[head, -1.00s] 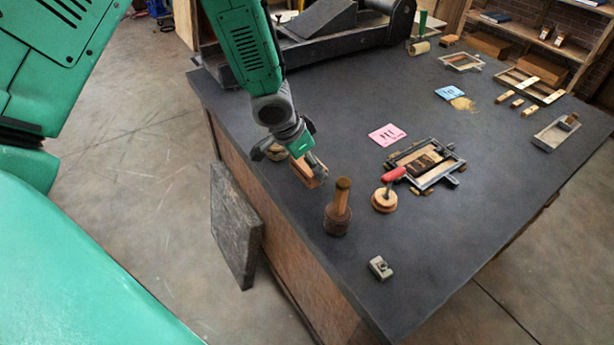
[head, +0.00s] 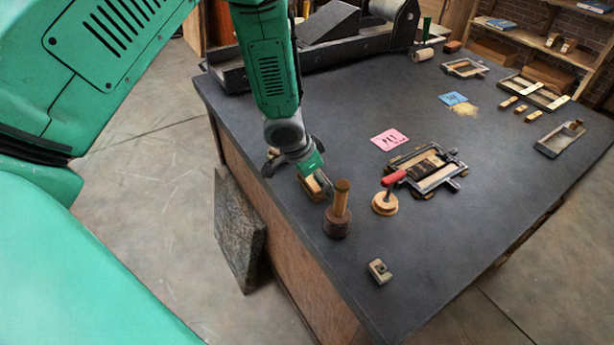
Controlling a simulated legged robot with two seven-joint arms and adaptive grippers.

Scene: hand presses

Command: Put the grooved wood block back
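The wood block (head: 311,190) is at the left side of the dark table, just left of the wooden mallet (head: 340,208). My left gripper (head: 322,184) reaches down over it and hides its top, so its groove is not clear. The gripper seems shut on the block, since both have shifted together. I cannot tell whether the block is lifted or touches the table. My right gripper is out of view.
A red-handled round tool (head: 385,203) and a framed tray (head: 428,168) stand right of the mallet. A small metal block (head: 380,270) lies near the front edge. A large press (head: 335,38) stands at the back. The table's right front is clear.

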